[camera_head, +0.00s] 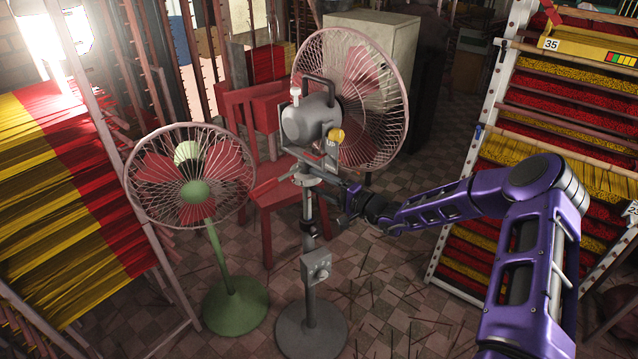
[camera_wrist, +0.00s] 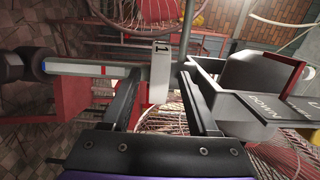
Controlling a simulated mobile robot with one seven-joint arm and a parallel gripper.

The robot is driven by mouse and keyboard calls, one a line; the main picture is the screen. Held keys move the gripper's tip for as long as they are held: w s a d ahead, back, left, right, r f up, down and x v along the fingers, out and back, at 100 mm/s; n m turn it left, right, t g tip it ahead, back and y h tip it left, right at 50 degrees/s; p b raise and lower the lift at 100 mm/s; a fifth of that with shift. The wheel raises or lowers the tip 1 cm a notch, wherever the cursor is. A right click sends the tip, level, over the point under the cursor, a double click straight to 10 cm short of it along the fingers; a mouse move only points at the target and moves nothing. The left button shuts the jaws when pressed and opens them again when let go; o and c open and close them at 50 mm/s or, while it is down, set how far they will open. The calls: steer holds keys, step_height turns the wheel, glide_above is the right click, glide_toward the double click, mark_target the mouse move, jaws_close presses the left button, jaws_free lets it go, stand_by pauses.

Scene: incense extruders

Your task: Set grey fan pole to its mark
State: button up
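The grey fan (camera_head: 311,118) stands upright in the middle of the head view, with its round cage turned to the back right. Its grey pole (camera_head: 308,215) rises from a round base. In the wrist view a pale rod (camera_wrist: 75,68) with a red mark (camera_wrist: 103,70) runs sideways from a dark knob. My gripper (camera_head: 352,198) is beside the upper pole, just under the fan's motor. In the wrist view my gripper (camera_wrist: 161,85) has its fingers apart, with a pale tab marked 1 (camera_wrist: 161,62) between them. Whether they touch it is unclear.
A plate lettered DOWN (camera_wrist: 262,108) is right of the fingers. A green fan (camera_head: 198,190) stands left of the grey one. A red chair (camera_head: 265,195) is behind. Incense racks stand left (camera_head: 70,190) and right (camera_head: 500,150). Thin sticks litter the tiled floor (camera_head: 395,310).

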steer(key=v, duration=1.7)
steer(key=shift+s, duration=0.2)
steer(key=shift+d+f, duration=0.1)
steer(key=shift+d, duration=0.05)
